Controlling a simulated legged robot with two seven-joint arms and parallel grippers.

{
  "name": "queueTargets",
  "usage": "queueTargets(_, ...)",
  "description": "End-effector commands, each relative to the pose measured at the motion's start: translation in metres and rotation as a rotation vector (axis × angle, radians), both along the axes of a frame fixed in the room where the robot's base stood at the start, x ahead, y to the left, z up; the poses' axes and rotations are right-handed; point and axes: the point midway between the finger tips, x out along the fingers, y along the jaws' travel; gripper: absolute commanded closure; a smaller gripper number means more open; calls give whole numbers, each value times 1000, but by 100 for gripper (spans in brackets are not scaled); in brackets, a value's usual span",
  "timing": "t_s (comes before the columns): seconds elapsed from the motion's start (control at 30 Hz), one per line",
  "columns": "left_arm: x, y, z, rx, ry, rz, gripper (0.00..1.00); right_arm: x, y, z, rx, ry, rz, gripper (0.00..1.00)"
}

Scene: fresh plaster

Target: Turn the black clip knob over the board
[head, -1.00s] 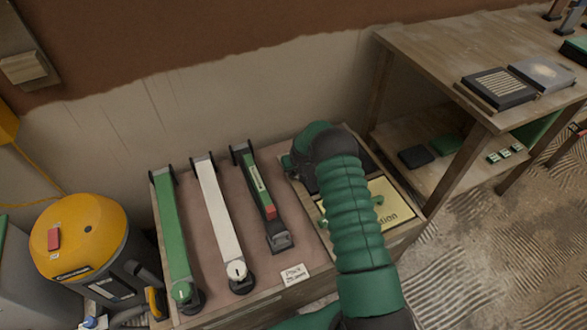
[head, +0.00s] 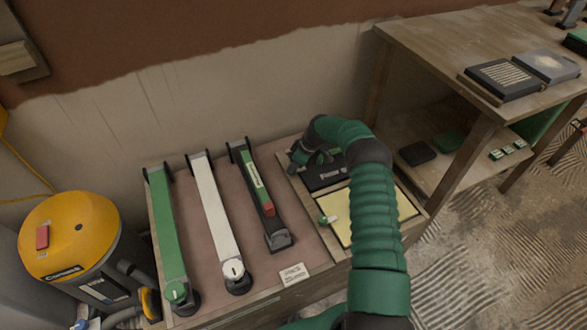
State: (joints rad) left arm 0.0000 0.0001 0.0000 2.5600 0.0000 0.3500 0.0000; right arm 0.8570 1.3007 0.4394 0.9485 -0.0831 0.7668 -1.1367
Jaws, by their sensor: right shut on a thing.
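The board (head: 411,232) lies on the right part of the bench, with a pale yellow sheet (head: 370,221) on it. A black clip (head: 322,180) lies across the board's far end. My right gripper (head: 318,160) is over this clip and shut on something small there. It appears to be the black clip knob, but the fingers and wrist hide most of it. A small green knob (head: 326,220) shows at the sheet's left edge. My left gripper is not in view.
Left of the board lie a green strip (head: 166,230), a white strip (head: 214,215) and a dark holder with a red piece (head: 268,209). A small card (head: 292,273) lies near the front edge. A yellow-topped vacuum (head: 70,235) stands left. A wooden shelf table (head: 440,60) stands right.

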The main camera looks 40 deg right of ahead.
Motion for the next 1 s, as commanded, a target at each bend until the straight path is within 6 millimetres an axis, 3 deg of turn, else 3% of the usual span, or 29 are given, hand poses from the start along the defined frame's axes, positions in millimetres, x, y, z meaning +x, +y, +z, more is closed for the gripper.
queueTargets(0.67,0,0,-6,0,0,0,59,1,-2,0,-6,-3,65,100)
queueTargets(0.7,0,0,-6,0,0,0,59,1,-2,0,-6,-3,65,69)
queueTargets(0.87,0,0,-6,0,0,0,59,1,-2,0,-4,-2,65,50)
queueTargets(1.0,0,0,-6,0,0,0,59,0,-1,1,-3,-1,66,50)
